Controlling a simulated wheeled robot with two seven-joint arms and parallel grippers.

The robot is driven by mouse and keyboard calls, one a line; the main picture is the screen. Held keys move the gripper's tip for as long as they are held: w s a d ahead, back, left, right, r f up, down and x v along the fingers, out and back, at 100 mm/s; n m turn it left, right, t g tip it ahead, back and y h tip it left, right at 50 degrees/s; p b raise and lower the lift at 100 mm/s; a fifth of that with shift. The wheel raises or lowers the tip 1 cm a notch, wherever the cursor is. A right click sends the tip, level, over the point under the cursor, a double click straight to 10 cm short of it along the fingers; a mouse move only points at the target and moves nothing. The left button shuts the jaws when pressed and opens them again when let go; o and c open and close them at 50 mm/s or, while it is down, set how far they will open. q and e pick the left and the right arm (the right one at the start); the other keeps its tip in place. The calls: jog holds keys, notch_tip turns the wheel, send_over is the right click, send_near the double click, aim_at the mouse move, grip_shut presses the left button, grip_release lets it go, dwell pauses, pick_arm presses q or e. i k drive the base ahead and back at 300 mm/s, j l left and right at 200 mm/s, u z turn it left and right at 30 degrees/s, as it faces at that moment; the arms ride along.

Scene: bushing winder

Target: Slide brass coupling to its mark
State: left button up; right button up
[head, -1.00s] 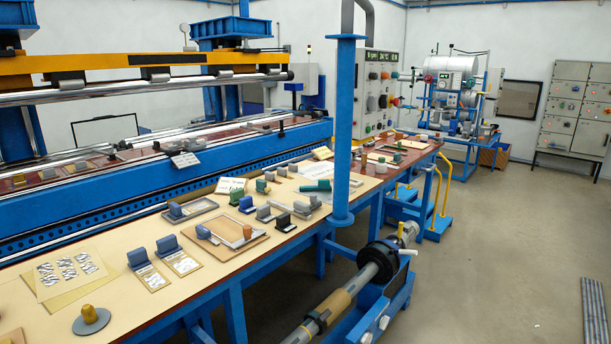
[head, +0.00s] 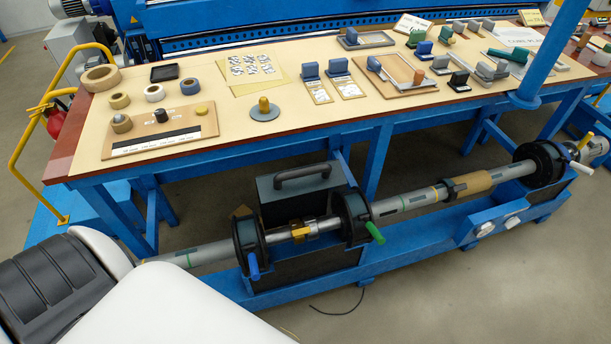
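The brass coupling appears to be the brass-coloured piece (head: 314,229) on the steel shaft, between two black ring clamps in the head view. It has a yellow part on its near side. The left ring clamp (head: 250,245) has a blue handle, and the right ring clamp (head: 354,216) has a green handle. The grey shaft (head: 398,203) runs from lower left to upper right, with thin green and yellow bands on it. I cannot tell which band is the coupling's mark. Neither of my grippers is in view; a white and dark part of my own body covers the lower left.
A dark toolbox (head: 292,195) with a handle stands behind the shaft. A brown sleeve (head: 475,183) and a third black clamp (head: 537,160) are further right. The blue frame (head: 420,235) carries the shaft. The workbench (head: 205,85) behind holds tape rolls and small parts. Floor in front is mostly clear.

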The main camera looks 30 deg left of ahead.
aim_at(298, 232)
jog(key=u, duration=1.1)
